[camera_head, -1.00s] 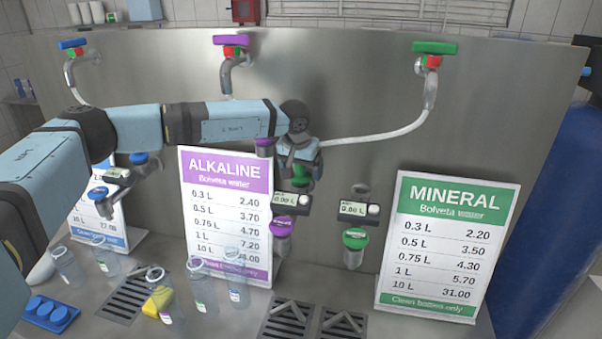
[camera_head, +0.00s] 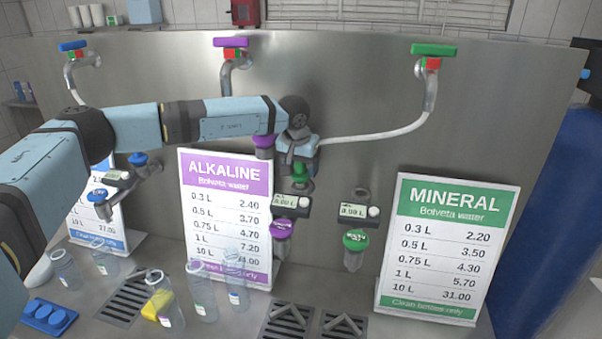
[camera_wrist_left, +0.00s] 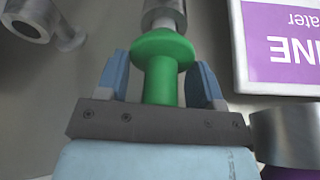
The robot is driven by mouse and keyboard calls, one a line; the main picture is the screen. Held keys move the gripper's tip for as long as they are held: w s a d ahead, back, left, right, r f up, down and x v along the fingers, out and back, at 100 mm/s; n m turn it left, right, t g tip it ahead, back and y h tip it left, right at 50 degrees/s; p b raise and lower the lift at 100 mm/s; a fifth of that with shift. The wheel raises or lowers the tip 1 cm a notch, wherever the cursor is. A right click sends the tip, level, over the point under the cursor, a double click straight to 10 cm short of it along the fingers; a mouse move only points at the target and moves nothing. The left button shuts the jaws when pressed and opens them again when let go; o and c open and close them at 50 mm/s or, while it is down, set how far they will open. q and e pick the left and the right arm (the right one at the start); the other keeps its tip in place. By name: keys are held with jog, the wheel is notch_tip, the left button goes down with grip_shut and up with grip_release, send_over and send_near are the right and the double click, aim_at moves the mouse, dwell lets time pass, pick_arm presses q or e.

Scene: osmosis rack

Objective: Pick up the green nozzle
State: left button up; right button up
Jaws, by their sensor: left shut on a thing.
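The green nozzle (camera_head: 301,174) is a green mushroom-shaped piece with a metal end. It hangs in my left gripper (camera_head: 299,164), in front of the steel wall and just above the alkaline display unit (camera_head: 292,203). In the left wrist view the green nozzle (camera_wrist_left: 158,75) stands between the two blue fingers (camera_wrist_left: 160,82), which are shut on it. Its metal end (camera_wrist_left: 165,14) points away from the gripper. The mineral unit (camera_head: 359,211) has a bare metal socket (camera_head: 361,193) on top and a green knob (camera_head: 355,239) below. My right gripper is out of view.
A purple nozzle (camera_head: 264,142) is close on the left of my gripper. The alkaline sign (camera_head: 225,210) and mineral sign (camera_head: 447,245) stand on the counter. Several clear bottles (camera_head: 200,290) stand front left. A hose (camera_head: 375,137) runs from the green tap (camera_head: 434,49) to the gripper area.

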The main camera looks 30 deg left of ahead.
pick_arm(q)
notch_tip(320, 180, up, 23)
dwell(1.1)
jog(key=shift+p, duration=0.3)
jog(key=shift+w+d+p, duration=0.55)
jog(key=shift+w+d, duration=0.1)
jog(key=shift+d, duration=1.95)
jog(key=shift+w+d+p, duration=0.5)
jog(key=shift+w+d, duration=0.15)
jog(key=shift+d, duration=1.9)
jog(key=shift+w+d+p, duration=0.55)
jog(key=shift+w+d, duration=0.1)
jog(key=shift+d, duration=1.95)
